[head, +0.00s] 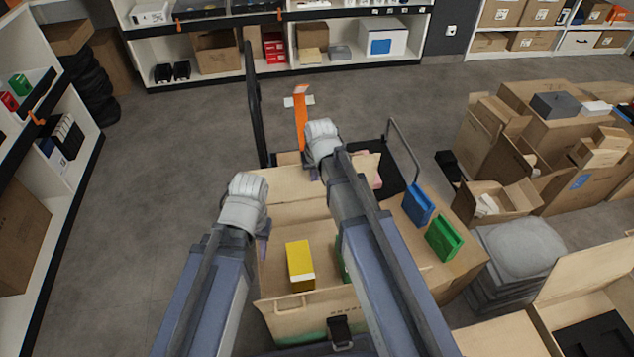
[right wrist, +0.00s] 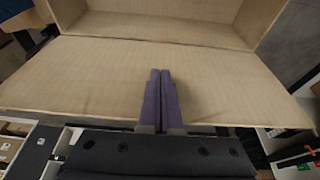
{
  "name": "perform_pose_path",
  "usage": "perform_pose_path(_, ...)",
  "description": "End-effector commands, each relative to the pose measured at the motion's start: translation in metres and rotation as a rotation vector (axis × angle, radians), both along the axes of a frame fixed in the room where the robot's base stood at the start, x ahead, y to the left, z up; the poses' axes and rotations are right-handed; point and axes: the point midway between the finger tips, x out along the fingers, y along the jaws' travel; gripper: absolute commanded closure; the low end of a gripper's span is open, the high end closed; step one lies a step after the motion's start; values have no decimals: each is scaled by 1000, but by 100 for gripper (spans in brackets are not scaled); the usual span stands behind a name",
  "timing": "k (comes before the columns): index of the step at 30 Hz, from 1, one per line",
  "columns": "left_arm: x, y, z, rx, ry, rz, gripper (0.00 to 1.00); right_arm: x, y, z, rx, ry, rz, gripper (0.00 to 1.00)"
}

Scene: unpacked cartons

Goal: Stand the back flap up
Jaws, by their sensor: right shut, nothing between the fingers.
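The open carton stands in front of me; its back flap (head: 285,186) is a pale strip along the far edge, partly covered by my right arm. In the right wrist view, the flap (right wrist: 90,80) spreads from a crease at the carton's far rim toward the camera; its exact angle I cannot tell. My right gripper (right wrist: 160,76) is shut and empty, its purple fingertips over the flap's middle; contact is unclear. My left gripper (head: 263,250) hangs at the carton's left side, its fingers mostly hidden by the wrist. A yellow box (head: 299,262) stands inside the carton.
A blue box (head: 417,205) and a green box (head: 443,238) stand on the carton to the right. A black cart handle (head: 254,105) rises behind on the left. An orange pallet-jack-like handle (head: 300,120) stands beyond the flap. Open floor lies to the left.

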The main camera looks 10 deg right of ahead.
Motion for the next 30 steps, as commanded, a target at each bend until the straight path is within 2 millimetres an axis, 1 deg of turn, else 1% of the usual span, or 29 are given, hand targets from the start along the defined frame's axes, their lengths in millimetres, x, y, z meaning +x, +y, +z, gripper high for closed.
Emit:
perform_pose_path(1, 0, 0, 3, 0, 0, 0, 62, 12, 0, 3, 0, 0, 0, 100)
perform_pose_path(5, 0, 0, 2, 0, 0, 0, 62, 32, 0, 1, 0, 0, -1, 100)
perform_pose_path(6, 0, 0, 2, 0, 0, 0, 62, 26, 0, 2, 0, 0, 0, 100)
perform_pose_path(11, 0, 0, 9, 0, 0, 0, 62, 23, 0, 9, 0, 0, 0, 100)
perform_pose_path(30, 0, 0, 80, 0, 0, 0, 62, 8, 0, 80, 0, 0, 0, 100)
